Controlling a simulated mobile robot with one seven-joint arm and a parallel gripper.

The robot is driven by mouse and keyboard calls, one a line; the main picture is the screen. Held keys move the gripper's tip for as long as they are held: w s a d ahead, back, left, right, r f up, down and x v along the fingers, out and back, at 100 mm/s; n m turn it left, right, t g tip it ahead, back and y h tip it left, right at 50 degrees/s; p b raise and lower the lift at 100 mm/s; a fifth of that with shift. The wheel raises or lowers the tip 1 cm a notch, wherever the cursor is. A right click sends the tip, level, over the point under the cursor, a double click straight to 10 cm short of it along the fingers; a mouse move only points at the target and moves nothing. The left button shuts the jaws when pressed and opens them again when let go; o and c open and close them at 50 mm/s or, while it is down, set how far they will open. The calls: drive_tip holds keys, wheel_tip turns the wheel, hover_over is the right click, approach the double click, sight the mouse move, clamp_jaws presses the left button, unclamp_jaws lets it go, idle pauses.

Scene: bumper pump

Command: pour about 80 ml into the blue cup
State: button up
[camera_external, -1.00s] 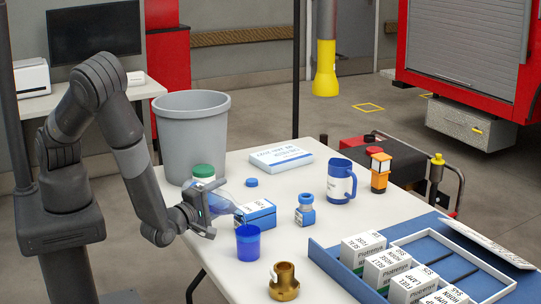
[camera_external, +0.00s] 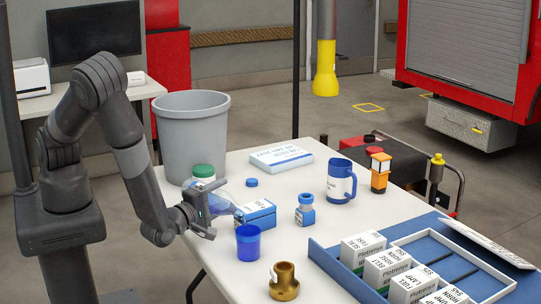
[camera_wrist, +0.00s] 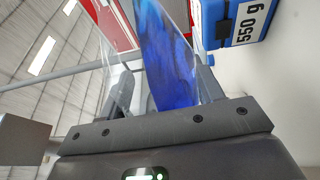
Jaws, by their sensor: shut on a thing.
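My gripper (camera_external: 208,208) is shut on a clear bottle (camera_external: 223,201) near the table's left edge. The bottle is tilted well over, with its narrow end towards the right, close above the blue cup (camera_external: 248,240). The cup stands upright on the table just in front of and right of my gripper. In the wrist view the clear bottle wall shows between my fingers (camera_wrist: 160,90), with blue (camera_wrist: 168,55) seen there. I cannot make out a stream or the level in the cup.
A brass fitting (camera_external: 284,283) stands in front. A green-lidded container (camera_external: 203,173) is behind my gripper. A blue mug (camera_external: 341,182) and a tray of boxes (camera_external: 330,262) are further right.

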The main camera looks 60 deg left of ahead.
idle(0.8)
drive_tip(key=n, duration=0.2)
drive_tip(key=a+n, duration=0.1)
drive_tip(key=n, duration=0.1)
drive_tip(key=shift+s, duration=0.1)
drive_tip(key=shift+d+f+n+y, duration=0.1)
drive_tip(key=shift+d+n+y, duration=0.2)
drive_tip(key=shift+n, duration=0.6)
idle(1.2)
